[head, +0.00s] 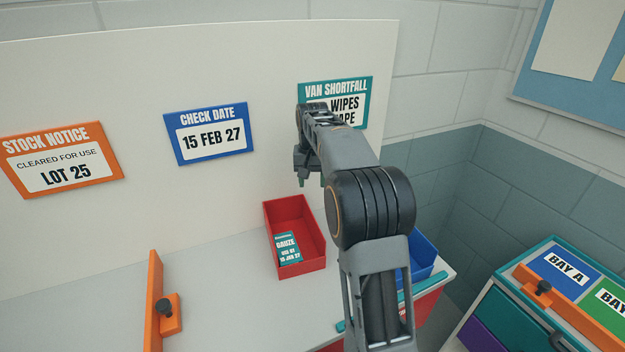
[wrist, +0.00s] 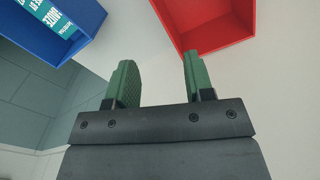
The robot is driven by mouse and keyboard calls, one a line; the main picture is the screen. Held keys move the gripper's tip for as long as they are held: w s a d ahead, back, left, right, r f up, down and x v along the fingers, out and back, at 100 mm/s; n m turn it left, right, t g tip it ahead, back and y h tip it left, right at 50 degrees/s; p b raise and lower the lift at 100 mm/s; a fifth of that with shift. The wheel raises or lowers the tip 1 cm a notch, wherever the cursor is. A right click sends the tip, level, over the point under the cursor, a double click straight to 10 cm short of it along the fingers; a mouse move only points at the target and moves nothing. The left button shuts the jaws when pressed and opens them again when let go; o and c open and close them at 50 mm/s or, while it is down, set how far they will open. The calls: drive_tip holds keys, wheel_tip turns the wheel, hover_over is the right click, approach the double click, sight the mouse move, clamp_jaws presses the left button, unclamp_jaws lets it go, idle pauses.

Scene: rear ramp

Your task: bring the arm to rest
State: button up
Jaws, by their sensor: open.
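My arm reaches up and forward over the table in the head view, partly covering the teal sign. My gripper (wrist: 160,82) shows in the wrist view with its two green fingers apart and nothing between them. In the head view the gripper end (head: 308,178) hangs above the far side of the red bin, apart from it. The red bin (head: 318,262) stands on the table and holds a teal packet (head: 288,248) labelled gauze. The red bin also shows in the wrist view (wrist: 208,22).
A blue bin (head: 424,254) stands right of the red one, partly behind my arm; the wrist view shows a teal packet (wrist: 52,16) in it. An orange stop (head: 154,300) stands on the table (head: 80,310). A teal-topped cabinet (head: 500,312) is at right. The table's left is clear.

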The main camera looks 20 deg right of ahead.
drive_tip(key=s+a+f+n+t, duration=0.1)
drive_tip(key=s+a, duration=0.2)
drive_tip(key=s, duration=0.5)
drive_tip(key=s+a+f+n+t, duration=0.1)
drive_tip(key=s+a, duration=0.3)
drive_tip(key=s, duration=0.4)
drive_tip(key=s+a+f+n+t, duration=0.1)
drive_tip(key=s+a+n+t, duration=0.1)
drive_tip(key=s, duration=0.6)
drive_tip(key=shift+s+a+f+n, duration=0.3)
drive_tip(key=shift+s+a+n, duration=0.15)
drive_tip(key=shift+a, duration=0.55)
